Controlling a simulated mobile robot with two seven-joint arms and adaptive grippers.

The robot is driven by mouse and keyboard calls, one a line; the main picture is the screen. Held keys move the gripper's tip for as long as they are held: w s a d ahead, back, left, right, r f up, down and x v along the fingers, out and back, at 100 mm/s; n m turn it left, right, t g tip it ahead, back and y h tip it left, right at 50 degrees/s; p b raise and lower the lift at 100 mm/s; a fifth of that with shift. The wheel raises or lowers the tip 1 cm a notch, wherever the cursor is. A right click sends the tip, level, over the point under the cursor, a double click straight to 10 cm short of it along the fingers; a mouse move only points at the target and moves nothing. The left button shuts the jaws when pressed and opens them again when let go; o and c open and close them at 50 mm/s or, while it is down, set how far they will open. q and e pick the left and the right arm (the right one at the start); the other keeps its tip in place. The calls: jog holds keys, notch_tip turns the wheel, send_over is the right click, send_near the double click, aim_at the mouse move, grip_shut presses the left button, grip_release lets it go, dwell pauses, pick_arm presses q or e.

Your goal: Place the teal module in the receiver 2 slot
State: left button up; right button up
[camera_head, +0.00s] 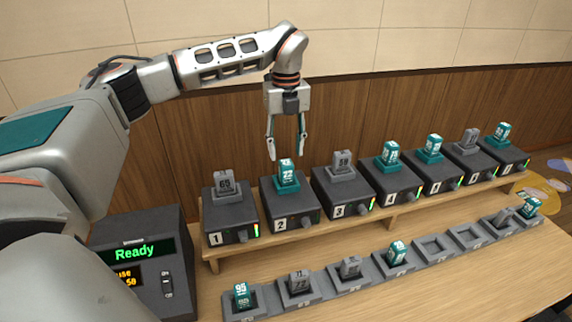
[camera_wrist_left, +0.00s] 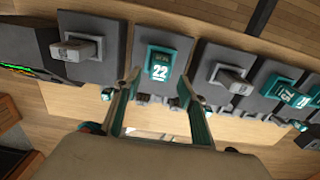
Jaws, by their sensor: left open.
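A teal module marked 22 (camera_head: 287,173) stands upright in the receiver 2 slot, on top of the dark box (camera_head: 291,215) labelled 2. It also shows in the left wrist view (camera_wrist_left: 160,68), between the two fingers. My left gripper (camera_head: 287,150) is open and points down, with its fingertips near the top of this module. The fingers are apart, one on each side, and I see no clear contact. Other teal modules stand in receiver 4 (camera_head: 389,155) and in boxes further right. My right gripper is not in view.
Grey modules stand in receiver 1 (camera_head: 224,183) and receiver 3 (camera_head: 343,163), close on both sides. A front row of grey holders has teal and grey modules and empty places (camera_head: 434,245). A console reading Ready (camera_head: 134,252) stands at the left.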

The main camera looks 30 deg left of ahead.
pick_arm(q)
jog(key=shift+r, duration=2.2)
